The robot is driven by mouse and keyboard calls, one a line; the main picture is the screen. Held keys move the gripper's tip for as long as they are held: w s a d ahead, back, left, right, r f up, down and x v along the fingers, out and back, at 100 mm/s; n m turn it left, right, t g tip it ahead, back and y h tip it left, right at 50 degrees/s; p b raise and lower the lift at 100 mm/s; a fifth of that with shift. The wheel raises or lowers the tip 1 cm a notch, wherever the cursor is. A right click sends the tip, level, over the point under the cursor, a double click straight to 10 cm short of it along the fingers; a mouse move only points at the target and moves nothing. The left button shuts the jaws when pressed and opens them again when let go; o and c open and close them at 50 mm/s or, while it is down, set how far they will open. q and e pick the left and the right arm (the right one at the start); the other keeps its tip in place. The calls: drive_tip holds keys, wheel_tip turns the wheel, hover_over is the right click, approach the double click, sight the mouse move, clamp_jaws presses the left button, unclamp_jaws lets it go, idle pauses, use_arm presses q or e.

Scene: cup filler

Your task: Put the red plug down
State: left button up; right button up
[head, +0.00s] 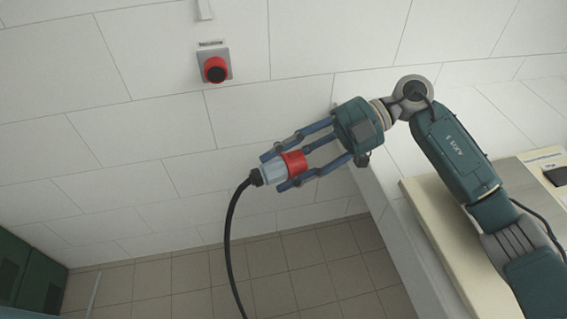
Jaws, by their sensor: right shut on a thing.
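The red plug (294,163) has a red collar, a pale grey-blue body and a black cable hanging down from its left end. My right gripper (277,171) is shut on it, with blue fingers along both sides of the plug. The plug is held in the air in front of the white tiled wall, its cable end pointing left. The lower end of the cable (229,235) runs out of the bottom of the picture. My left gripper is not in view.
A red and black round button or socket on a grey plate (214,69) is on the wall above. A cream-coloured cabinet or counter (437,236) stands at the right. Dark green boxes (28,272) are at the lower left. The tiled floor (200,285) below looks clear.

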drive_tip(key=shift+d+f+m+t, duration=0.2)
drive_tip(key=shift+d+m+t, duration=0.2)
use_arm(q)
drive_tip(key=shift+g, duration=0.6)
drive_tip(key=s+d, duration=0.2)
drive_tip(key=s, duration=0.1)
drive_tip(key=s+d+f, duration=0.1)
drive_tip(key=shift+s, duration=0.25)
use_arm(e)
drive_tip(key=s+d+m+t, duration=0.2)
drive_tip(key=d+m+t, duration=0.3)
drive_tip(key=d, duration=0.5)
drive_tip(key=s+d+f+m+t+h, duration=0.1)
drive_tip(key=d+m+t, duration=0.4)
drive_tip(key=d, duration=0.5)
drive_tip(key=shift+s+d+f+m+t, duration=0.3)
drive_tip(key=shift+s+m+t, duration=0.1)
drive_tip(key=shift+t, duration=0.8)
drive_tip(key=shift+f, duration=0.2)
drive_tip(key=shift+h, duration=0.3)
